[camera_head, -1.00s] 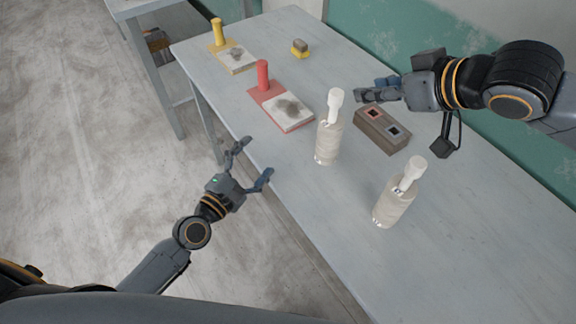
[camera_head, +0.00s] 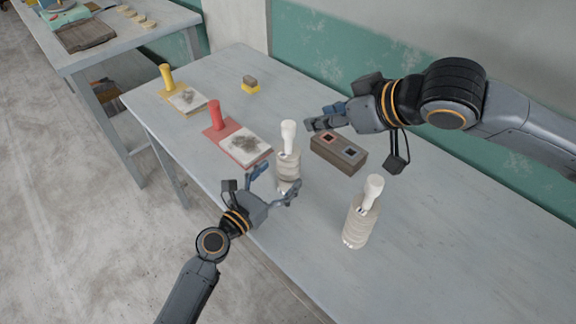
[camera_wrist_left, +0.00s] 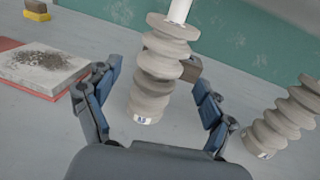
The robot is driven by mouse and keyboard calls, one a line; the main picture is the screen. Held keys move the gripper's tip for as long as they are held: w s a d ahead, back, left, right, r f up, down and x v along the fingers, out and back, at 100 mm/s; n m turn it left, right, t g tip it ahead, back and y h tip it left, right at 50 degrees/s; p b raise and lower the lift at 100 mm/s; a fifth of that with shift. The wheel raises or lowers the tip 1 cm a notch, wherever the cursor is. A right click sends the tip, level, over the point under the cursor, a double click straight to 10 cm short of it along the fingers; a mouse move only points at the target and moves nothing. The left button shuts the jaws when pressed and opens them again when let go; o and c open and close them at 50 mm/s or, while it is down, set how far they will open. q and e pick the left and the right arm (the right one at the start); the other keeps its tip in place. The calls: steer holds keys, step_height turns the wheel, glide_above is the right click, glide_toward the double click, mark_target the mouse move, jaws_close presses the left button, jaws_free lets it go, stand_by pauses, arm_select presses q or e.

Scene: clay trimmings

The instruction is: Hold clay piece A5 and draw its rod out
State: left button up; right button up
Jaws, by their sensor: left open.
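A ribbed grey clay piece (camera_head: 288,165) with a white rod (camera_head: 288,134) in its top stands upright on the table. It also shows in the left wrist view (camera_wrist_left: 158,75), with a small tag near its base that is too blurred to read surely. My left gripper (camera_head: 274,180) is open and empty, its fingers spread to either side of this piece, with gaps visible. A second clay piece (camera_head: 358,222) with its own white rod (camera_head: 371,192) stands to the right; its tag is also unreadable. My right gripper (camera_head: 325,118) hovers near the back; its finger opening is unclear.
A brown block with two square holes (camera_head: 338,152), one red-rimmed and one dark, lies behind the pieces. A red board with a post (camera_head: 215,115) and a yellow one (camera_head: 167,78) stand left. A small yellow-based block (camera_head: 250,84) lies farther back. The table's front right is clear.

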arm_select(q)
steer(key=shift+x, duration=2.2)
jaws_close()
arm_select(e)
steer(key=o, duration=0.3)
steer(key=shift+o, duration=0.4)
steer(key=shift+w+a, duration=0.15)
steer(key=shift+w, duration=0.05)
steer(key=m+g+h, duration=0.3)
steer(key=m+h, duration=0.5)
steer(key=m, duration=0.3)
glide_toward(289, 126)
steer(key=x, duration=1.1)
steer(key=shift+w+f, duration=0.15)
steer(key=shift+f, duration=0.15)
